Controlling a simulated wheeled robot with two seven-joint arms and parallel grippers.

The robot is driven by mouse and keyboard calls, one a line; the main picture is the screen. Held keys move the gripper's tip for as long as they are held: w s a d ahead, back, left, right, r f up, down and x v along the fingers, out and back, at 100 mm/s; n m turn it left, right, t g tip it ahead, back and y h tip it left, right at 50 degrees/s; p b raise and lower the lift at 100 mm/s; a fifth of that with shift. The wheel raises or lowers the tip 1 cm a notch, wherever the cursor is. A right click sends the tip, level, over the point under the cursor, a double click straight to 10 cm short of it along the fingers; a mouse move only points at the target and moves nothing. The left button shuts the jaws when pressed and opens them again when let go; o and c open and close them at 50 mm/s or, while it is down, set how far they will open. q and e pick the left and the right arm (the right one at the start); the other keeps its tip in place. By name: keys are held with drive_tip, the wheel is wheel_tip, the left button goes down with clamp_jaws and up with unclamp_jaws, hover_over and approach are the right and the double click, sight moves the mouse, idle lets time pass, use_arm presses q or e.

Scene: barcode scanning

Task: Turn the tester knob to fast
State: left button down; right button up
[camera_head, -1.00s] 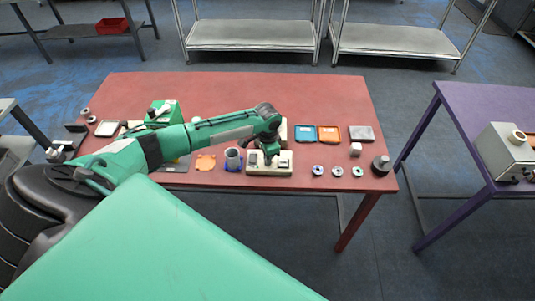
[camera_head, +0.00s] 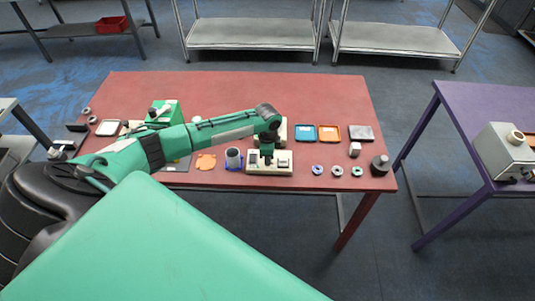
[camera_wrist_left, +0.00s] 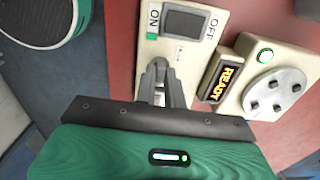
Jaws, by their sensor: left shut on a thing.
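The cream tester (camera_head: 271,171) sits near the front edge of the red table. My left gripper (camera_head: 267,159) reaches down onto it from above. In the left wrist view the tester's face (camera_wrist_left: 186,57) shows ON and OFF labels and a dark rectangular part (camera_wrist_left: 185,23). My left gripper (camera_wrist_left: 158,68) also shows there, with its fingers close together over this face. It is shut on the tester knob, which the fingers mostly hide, so I cannot read its setting. My right gripper is not in view.
In the wrist view, a unit with a lit READY display (camera_wrist_left: 228,74), a green button (camera_wrist_left: 265,56) and a round plate (camera_wrist_left: 274,96) stands beside it. A grey cup (camera_head: 233,158), blue tray (camera_head: 304,133), orange tray (camera_head: 329,134) and several small rings flank the tester.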

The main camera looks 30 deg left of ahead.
use_arm(q)
drive_tip(key=shift+w+r, duration=0.1)
drive_tip(key=shift+r, duration=0.05)
drive_tip(key=c, duration=1.5)
unclamp_jaws()
drive_tip(key=shift+r, duration=0.3)
wheel_tip(320, 180, up, 13)
drive_tip(key=b, duration=0.3)
